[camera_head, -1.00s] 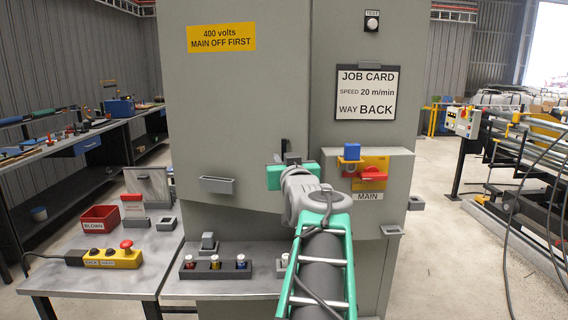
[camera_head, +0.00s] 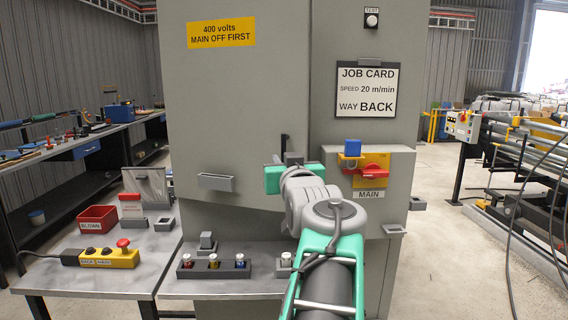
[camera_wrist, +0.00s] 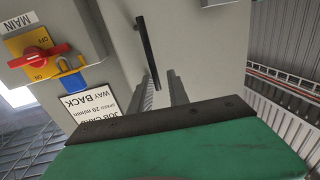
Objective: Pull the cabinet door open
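The fingers are apart, and I see no contact with the handle. The main switch (camera_head: 374,170) has a red lever on a yellow plate. A blue padlock (camera_wrist: 70,78) is beside the lever.
The job card (camera_head: 366,90) and a yellow warning label (camera_head: 221,35) are on the cabinet. A grey holder (camera_head: 216,183) juts from the door. Below is a shelf with a fuse block (camera_head: 213,268). A bench at the left carries a red bin (camera_head: 97,218) and a yellow pendant (camera_head: 110,257).

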